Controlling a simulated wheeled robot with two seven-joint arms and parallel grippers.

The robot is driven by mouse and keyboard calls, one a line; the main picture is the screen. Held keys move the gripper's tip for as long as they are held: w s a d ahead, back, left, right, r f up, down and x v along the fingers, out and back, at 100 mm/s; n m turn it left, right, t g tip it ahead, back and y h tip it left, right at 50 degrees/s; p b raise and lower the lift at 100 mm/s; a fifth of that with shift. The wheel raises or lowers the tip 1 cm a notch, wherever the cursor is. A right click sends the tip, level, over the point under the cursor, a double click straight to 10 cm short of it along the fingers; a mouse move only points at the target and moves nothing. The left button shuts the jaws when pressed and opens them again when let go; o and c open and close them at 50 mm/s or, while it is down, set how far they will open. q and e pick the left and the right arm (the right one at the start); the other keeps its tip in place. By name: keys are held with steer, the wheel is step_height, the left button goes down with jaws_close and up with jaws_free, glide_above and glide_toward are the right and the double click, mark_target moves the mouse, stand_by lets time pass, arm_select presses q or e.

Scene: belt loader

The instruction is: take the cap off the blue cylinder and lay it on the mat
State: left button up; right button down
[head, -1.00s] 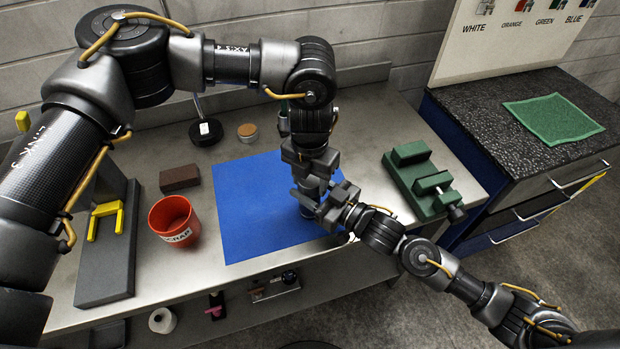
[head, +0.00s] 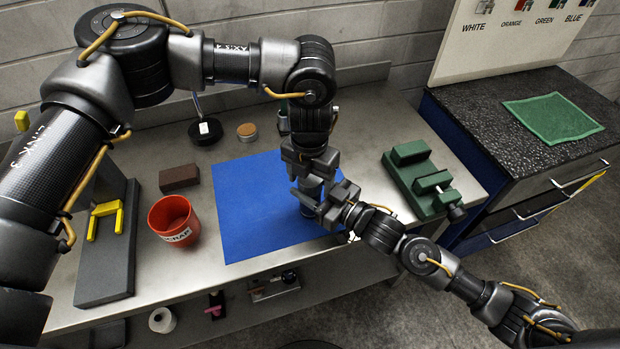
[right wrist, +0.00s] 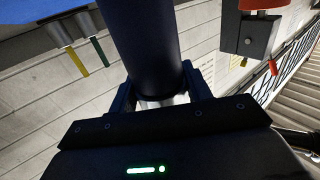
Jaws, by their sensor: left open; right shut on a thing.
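The blue cylinder (head: 311,187) is above the blue mat (head: 246,205) in the head view, partly hidden by both grippers. My right gripper (head: 328,205) is shut on it from the lower right. In the right wrist view the dark blue cylinder (right wrist: 143,45) sits between the jaws of my right gripper (right wrist: 165,95). My left gripper (head: 310,178) comes down from above and is open at the cylinder's upper part. I cannot make out the cap, which the left gripper hides, or whether the fingers touch it.
A red scrap cup (head: 174,222) and a brown block (head: 179,178) stand left of the mat. A green vise-like fixture (head: 424,180) stands to its right. A round tan-topped object (head: 247,131) and a black round base (head: 205,131) are behind. The mat's left part is clear.

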arm_select(q)
step_height(320, 180, up, 4)
steer(key=shift+r, duration=0.2)
arm_select(e)
steer(key=shift+s+a, duration=0.1)
arm_select(q)
steer(key=shift+r, duration=0.1)
steer(key=shift+c, duration=0.5)
step_height(320, 180, up, 2)
steer(key=m, duration=0.2)
steer(key=shift+w+r+m, duration=0.1)
steer(key=shift+r+m, duration=0.15)
steer(key=shift+m, duration=0.05)
steer(key=shift+r+m, duration=0.45)
steer(key=shift+m, duration=0.15)
steer(key=shift+f, duration=4.05)
